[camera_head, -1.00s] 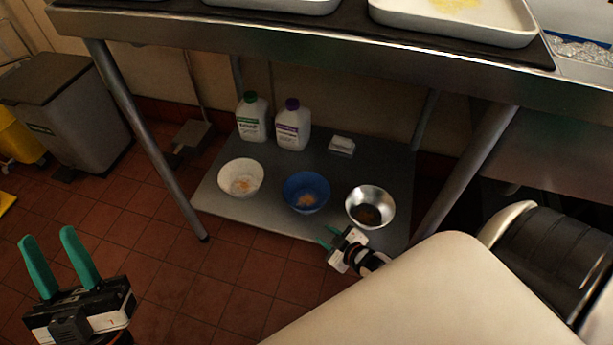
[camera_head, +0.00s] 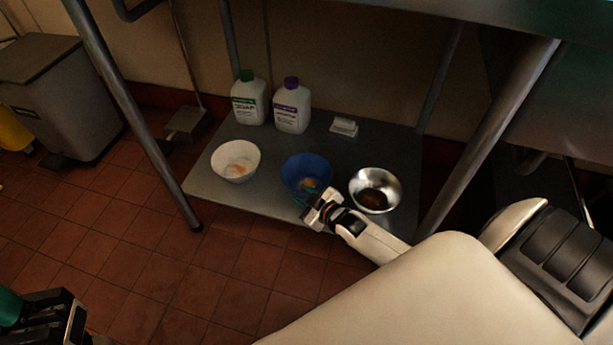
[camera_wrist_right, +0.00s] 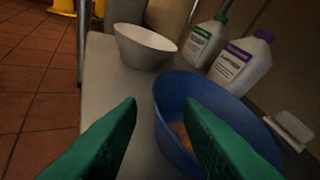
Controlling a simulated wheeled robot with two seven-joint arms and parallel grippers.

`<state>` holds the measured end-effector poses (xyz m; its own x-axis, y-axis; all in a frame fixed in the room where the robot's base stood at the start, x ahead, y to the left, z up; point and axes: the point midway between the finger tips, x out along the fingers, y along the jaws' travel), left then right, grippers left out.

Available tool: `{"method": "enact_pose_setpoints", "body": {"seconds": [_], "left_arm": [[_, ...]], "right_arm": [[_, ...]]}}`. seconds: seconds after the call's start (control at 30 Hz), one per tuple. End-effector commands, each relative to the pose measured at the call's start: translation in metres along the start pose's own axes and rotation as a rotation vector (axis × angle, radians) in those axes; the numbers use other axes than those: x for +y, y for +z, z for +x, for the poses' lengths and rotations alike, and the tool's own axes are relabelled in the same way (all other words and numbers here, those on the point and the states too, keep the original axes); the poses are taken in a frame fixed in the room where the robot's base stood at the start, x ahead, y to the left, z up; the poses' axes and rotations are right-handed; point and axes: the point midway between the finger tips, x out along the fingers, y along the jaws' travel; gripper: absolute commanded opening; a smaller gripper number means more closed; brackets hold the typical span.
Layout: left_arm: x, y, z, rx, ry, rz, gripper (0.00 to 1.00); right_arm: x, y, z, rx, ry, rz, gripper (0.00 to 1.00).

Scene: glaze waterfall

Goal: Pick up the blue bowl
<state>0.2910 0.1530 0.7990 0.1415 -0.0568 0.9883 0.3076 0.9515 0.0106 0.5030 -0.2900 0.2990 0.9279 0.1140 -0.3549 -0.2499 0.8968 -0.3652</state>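The blue bowl (camera_head: 303,171) stands on the low metal shelf between a white bowl and a steel bowl, with some orange-brown food inside. My right gripper (camera_head: 308,198) is at its near rim. In the right wrist view the gripper (camera_wrist_right: 160,106) is open. One green finger is outside the blue bowl (camera_wrist_right: 172,122) and the other overlaps its inside, with the near wall between them. I cannot tell whether either finger touches it. My left gripper (camera_head: 12,306) is at the lower left corner, mostly cut off by the picture edge, away from the bowls.
The white bowl (camera_head: 236,161) is left and the steel bowl (camera_head: 375,190) close on the right. Two bottles, green-capped (camera_head: 249,102) and purple-capped (camera_head: 291,108), and a small white block (camera_head: 344,127) stand behind. Table legs (camera_head: 140,120) flank the shelf (camera_head: 215,192).

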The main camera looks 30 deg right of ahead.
Motion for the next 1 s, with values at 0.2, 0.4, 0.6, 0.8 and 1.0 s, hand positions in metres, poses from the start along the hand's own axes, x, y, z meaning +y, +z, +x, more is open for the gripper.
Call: {"method": "enact_pose_setpoints", "body": {"seconds": [0.2,0.4,0.6,0.8,1.0], "left_arm": [[0.000,-0.004,0.005,-0.051,-0.021,0.007,0.36],[0.000,-0.004,0.008,-0.054,-0.023,0.007,0.36],[0.000,-0.004,0.008,-0.054,-0.023,0.007,0.36],[0.000,-0.004,0.008,-0.054,-0.023,0.007,0.36],[0.000,-0.004,0.008,-0.054,-0.023,0.007,0.36]], "right_arm": [[-0.001,-0.002,0.028,0.000,0.000,0.000,0.32],[-0.001,0.000,0.030,0.002,0.001,0.000,0.32],[-0.001,0.000,0.030,0.001,0.001,0.000,0.14],[-0.001,-0.001,0.030,0.002,0.001,0.000,0.00],[-0.001,-0.001,0.029,0.003,0.001,0.001,0.00]]}}
